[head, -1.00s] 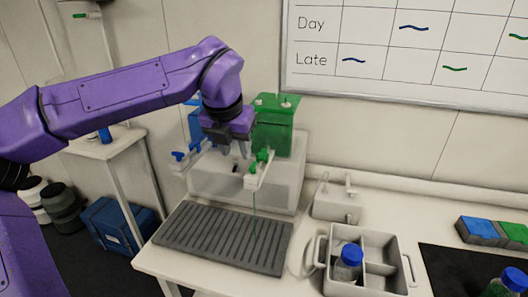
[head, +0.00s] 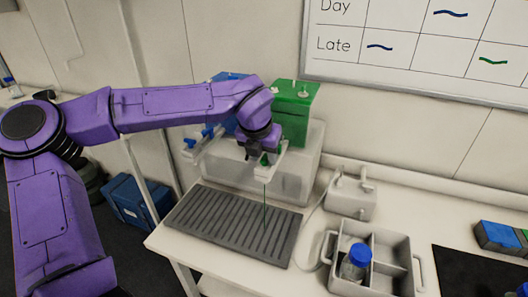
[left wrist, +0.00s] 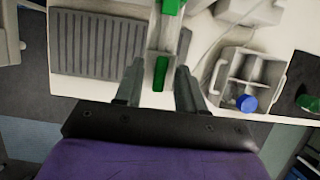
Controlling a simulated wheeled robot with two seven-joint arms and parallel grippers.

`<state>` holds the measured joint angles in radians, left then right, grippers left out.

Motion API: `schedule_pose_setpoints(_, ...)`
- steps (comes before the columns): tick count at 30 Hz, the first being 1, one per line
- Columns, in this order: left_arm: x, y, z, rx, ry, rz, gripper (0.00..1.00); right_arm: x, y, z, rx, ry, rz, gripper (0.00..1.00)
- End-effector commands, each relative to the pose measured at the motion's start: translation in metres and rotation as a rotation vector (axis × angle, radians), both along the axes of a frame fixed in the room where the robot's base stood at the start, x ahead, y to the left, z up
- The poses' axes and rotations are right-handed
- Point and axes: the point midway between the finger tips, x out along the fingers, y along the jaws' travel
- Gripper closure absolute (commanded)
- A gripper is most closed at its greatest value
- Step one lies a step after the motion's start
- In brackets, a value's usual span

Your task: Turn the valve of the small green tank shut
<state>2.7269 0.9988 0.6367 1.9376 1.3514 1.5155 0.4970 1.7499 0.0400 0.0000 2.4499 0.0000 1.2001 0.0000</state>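The small green tank (head: 294,121) stands on a pale block at the back of the bench. A white spout with a green valve handle (head: 265,158) sticks out in front of it, and a thin green stream (head: 265,205) runs down from it to the grey drip grille (head: 222,222). My left gripper (head: 262,153) is at the valve and partly covers it. In the left wrist view the gripper (left wrist: 158,88) is open, its fingers on either side of the green handle (left wrist: 159,74), with gaps showing. My right gripper is not in view.
A blue tank (head: 228,77) with a blue valve (head: 207,132) stands left of the green one, partly behind my arm. A divided caddy (head: 395,245) holds a blue-capped bottle (head: 355,262) at the right. A small pale device (head: 350,197) stands behind it.

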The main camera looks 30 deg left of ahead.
Motion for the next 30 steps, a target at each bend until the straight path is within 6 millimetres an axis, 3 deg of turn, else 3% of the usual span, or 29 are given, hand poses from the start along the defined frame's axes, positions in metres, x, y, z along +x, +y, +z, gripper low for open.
schedule_pose_setpoints(5,0.000,0.000,0.000,0.000,0.000,0.000,0.64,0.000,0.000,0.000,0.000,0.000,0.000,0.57)
schedule_pose_setpoints(8,0.000,0.000,0.000,0.000,0.000,0.000,0.96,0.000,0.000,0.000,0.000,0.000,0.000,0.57)
schedule_pose_setpoints(9,0.000,0.000,0.000,0.000,0.000,0.000,1.00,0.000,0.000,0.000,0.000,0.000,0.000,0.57)
schedule_pose_setpoints(20,0.000,0.000,0.002,-0.001,-0.001,-0.033,1.00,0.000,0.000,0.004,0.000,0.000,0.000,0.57)
schedule_pose_setpoints(30,0.000,0.002,0.005,-0.002,-0.002,-0.251,1.00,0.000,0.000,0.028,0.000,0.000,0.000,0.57)
